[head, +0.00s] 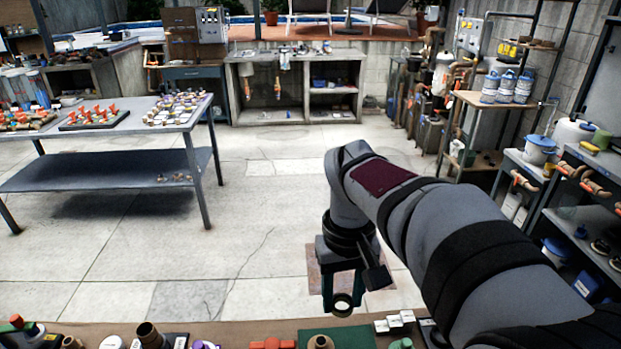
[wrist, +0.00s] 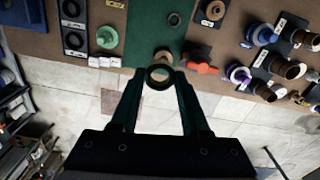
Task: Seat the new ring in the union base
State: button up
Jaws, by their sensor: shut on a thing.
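My gripper (wrist: 159,92) is shut on a dark ring (wrist: 159,77), held between its fingertips with its open hole facing the wrist camera. In the head view the ring (head: 342,304) hangs under my gripper (head: 342,297), over the floor beyond the bench edge in the picture. A tan round fitting, likely the union base (head: 321,342), stands on the green mat (head: 309,334) at the bottom edge. In the wrist view this fitting (wrist: 163,56) lies just past the held ring, which partly hides it. I cannot tell the height gap; they look apart.
A loose dark ring (wrist: 174,19) lies on the mat. A red-orange part (wrist: 200,68) is beside the mat. A green part (wrist: 107,37), white blocks (wrist: 104,62) and a black tray with rings (wrist: 73,24) are at left. Several capped fittings (wrist: 267,75) stand right.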

jog(key=s+a+f+n, duration=0.3)
jog(key=a+f, duration=0.1)
jog(key=f, duration=0.1)
jog(key=s+a+f+n, duration=0.3)
jog(key=s+a+f, duration=0.1)
jog(key=f, duration=0.1)
jog(key=s+a+f+n, duration=0.3)
jog(key=a+f, duration=0.1)
jog(key=f, duration=0.1)
jog(key=shift+s, duration=0.15)
jog(key=f, duration=0.3)
jog(key=shift+s+a+f+n, duration=0.15)
jog(key=shift+s+f+n, duration=0.1)
jog(key=shift+n, duration=0.05)
jog(key=shift+f, duration=0.85)
jog(key=shift+f, duration=0.15)
jog(key=shift+f, duration=0.75)
jog(key=shift+f, duration=0.15)
